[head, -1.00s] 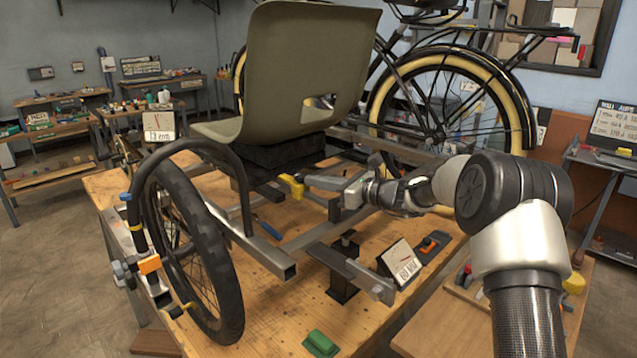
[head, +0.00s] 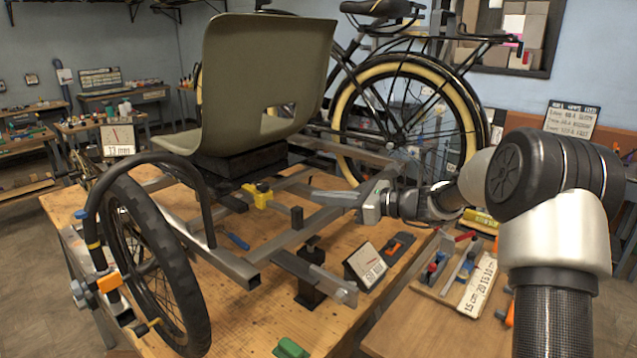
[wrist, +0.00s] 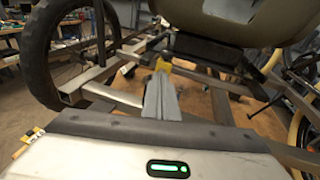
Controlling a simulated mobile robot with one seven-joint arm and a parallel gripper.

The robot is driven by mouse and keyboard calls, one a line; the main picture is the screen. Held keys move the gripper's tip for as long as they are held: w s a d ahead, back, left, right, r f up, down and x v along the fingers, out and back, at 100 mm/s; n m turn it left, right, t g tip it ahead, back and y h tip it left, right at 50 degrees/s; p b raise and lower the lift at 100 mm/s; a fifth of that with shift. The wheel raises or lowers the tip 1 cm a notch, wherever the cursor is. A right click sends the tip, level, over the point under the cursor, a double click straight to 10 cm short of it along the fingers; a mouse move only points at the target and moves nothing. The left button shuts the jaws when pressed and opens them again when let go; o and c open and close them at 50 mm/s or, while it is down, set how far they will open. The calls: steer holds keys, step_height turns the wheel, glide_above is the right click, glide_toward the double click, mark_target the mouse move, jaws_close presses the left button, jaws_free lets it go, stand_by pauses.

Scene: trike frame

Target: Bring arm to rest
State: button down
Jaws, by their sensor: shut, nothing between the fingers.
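My gripper (head: 318,194) is at the end of my arm, which reaches in from the right in the head view. It points left over the trike frame (head: 290,236), and its fingers are together with nothing between them. In the wrist view the shut fingers (wrist: 161,98) point toward a yellow clamp (wrist: 163,66) on the frame. In the head view the yellow clamp (head: 258,195) sits under the olive seat (head: 262,85), to the left of the fingertips, with a gap between.
The trike's wheel (head: 155,265) stands at the left. A wooden workbench (head: 235,325) lies below, with a small display (head: 366,265) and a green block (head: 291,348). A bicycle (head: 405,110) stands behind. A tool board (head: 465,275) is at the right.

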steer(key=s+r+n+g+h+p, duration=0.1)
steer(key=s+r+n+h+p, duration=0.2)
steer(key=s, duration=0.4)
steer(key=s+r+n+g+h, duration=0.1)
steer(key=s+r+n+h, duration=0.1)
steer(key=s+n, duration=0.4)
steer(key=s+r+n+g+h+p, duration=0.2)
steer(key=s+r+n, duration=0.1)
steer(key=s, duration=0.5)
steer(key=s+d+r+n+t+h+p, duration=0.1)
steer(key=s+d+n+h+p, duration=0.1)
steer(key=s+d+n+h, duration=0.2)
steer(key=s+d+r+n+t+h+p, duration=0.2)
steer(key=s+d+n+h, duration=0.2)
steer(key=s+d, duration=0.6)
steer(key=s+n, duration=0.2)
steer(key=s, duration=0.2)
steer(key=shift+s+d, duration=0.3)
steer(key=shift+s, duration=0.05)
